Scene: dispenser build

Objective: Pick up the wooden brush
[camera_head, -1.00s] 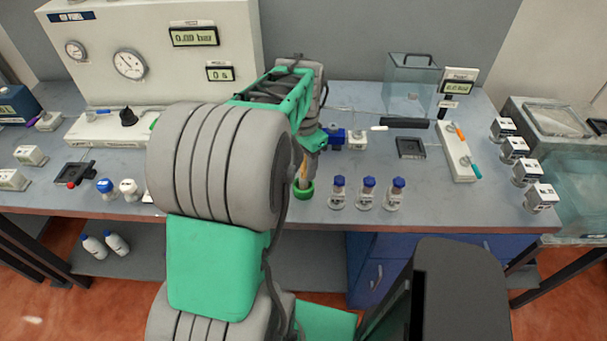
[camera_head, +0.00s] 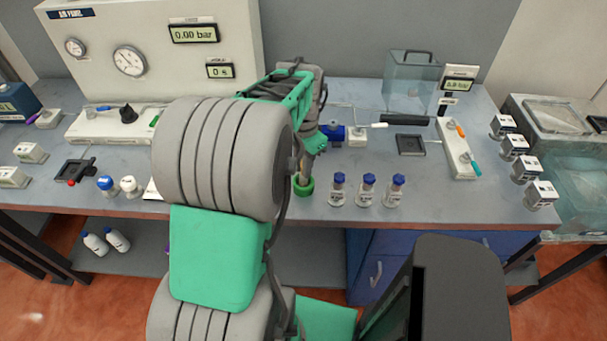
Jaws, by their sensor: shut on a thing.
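The wooden brush (camera_head: 304,175) stands upright in a small green ring-shaped holder (camera_head: 303,188) near the front edge of the bench. Only a small part of it shows between my gripper and the holder. My gripper (camera_head: 307,164) points down from above and is shut on the upper part of the brush. My arm's large grey joint hides the area just left of the brush, and the fingertips are hard to make out.
Several blue-capped bottles (camera_head: 367,190) stand close to the right of the holder. A blue device (camera_head: 333,133) and a black square plate (camera_head: 410,145) lie behind. A panel with gauges (camera_head: 150,50) stands at the back left.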

